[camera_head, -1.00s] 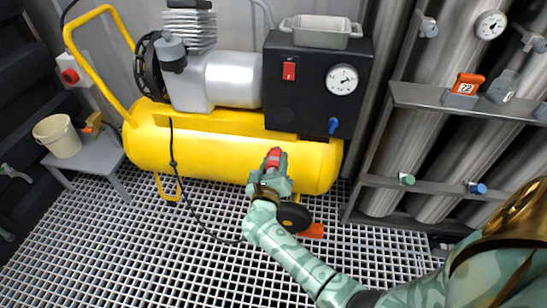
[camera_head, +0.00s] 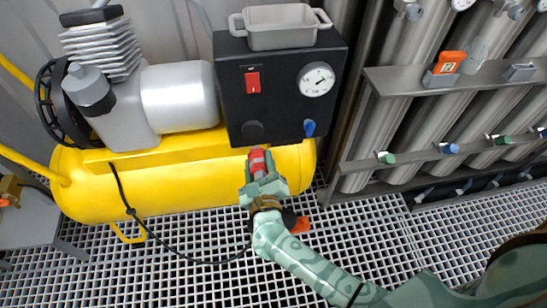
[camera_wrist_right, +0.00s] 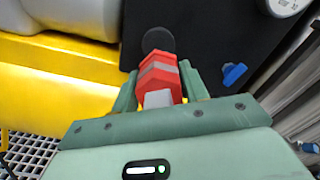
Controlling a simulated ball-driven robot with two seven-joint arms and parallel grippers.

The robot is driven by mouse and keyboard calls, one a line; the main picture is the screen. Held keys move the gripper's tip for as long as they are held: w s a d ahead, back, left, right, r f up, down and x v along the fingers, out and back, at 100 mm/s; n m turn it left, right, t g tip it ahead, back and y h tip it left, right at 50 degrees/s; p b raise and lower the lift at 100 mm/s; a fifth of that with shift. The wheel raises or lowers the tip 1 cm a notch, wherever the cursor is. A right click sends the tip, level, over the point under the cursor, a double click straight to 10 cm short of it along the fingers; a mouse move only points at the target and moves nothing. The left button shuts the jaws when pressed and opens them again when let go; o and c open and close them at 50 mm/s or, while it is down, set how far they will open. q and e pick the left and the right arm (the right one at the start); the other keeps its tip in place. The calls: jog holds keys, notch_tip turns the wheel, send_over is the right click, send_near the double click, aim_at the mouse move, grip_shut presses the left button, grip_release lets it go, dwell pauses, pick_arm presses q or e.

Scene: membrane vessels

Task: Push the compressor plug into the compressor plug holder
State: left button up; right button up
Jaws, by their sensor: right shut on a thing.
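My right gripper (camera_head: 262,176) is shut on the red compressor plug (camera_head: 258,161), which has a grey band. In the right wrist view the plug (camera_wrist_right: 160,76) sits between the two green fingers (camera_wrist_right: 158,92) and points toward the black panel. The compressor plug holder looks to be the dark round socket (camera_head: 252,130) low on that panel. It also shows in the right wrist view (camera_wrist_right: 158,40), just beyond the plug's tip. The plug appears outside the holder; the exact gap is hard to tell. My left gripper is not in view.
The black panel (camera_head: 285,95) carries a red switch (camera_head: 253,82), a gauge (camera_head: 316,79) and a blue knob (camera_head: 309,127). The yellow tank (camera_head: 180,185) lies below. A black cable (camera_head: 130,205) loops toward my right gripper. A metal rack (camera_head: 400,82) stands right.

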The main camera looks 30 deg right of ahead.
aim_at(256, 151)
jog(key=shift+w, duration=0.5)
jog(key=shift+w+d+r, duration=0.1)
jog(key=shift+w+d, duration=0.05)
jog(key=shift+w, duration=0.1)
jog(key=b+x, duration=0.1)
jog(key=x, duration=0.1)
jog(key=shift+w, duration=0.4)
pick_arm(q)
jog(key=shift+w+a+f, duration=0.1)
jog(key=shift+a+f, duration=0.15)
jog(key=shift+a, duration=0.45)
pick_arm(e)
jog(key=shift+x, duration=0.9)
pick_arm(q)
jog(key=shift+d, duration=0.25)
